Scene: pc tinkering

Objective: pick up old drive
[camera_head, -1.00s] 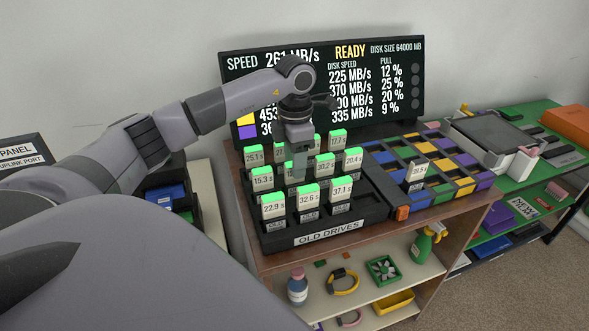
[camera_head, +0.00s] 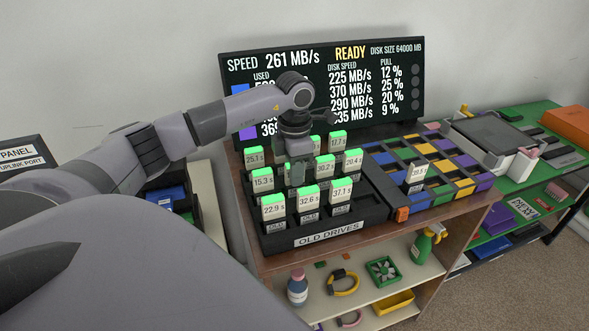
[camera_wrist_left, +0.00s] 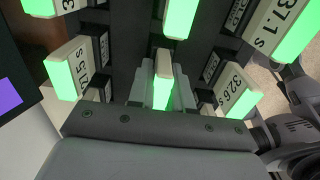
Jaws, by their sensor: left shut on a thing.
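The old drives are pale upright blocks with bright green tops, standing in rows in a black rack (camera_head: 330,238) labelled OLD DRIVES. My left gripper (camera_head: 298,178) points down among them, between the 15.3 s drive (camera_head: 262,180) and the 30.2 s drive (camera_head: 325,170), behind the 32.6 s drive (camera_head: 308,202). In the left wrist view my left gripper (camera_wrist_left: 162,95) is shut on one green-topped old drive (camera_wrist_left: 163,72), with a finger on each side. Its lower part is hidden. Neighbouring drives stand close around it. My right gripper is not in view.
A screen (camera_head: 400,60) showing READY stands behind the rack. To the right is a coloured slot grid (camera_head: 465,160) with one drive (camera_head: 416,172) standing in it. An orange button (camera_head: 402,214) sits at the rack's right. Shelves below hold small items.

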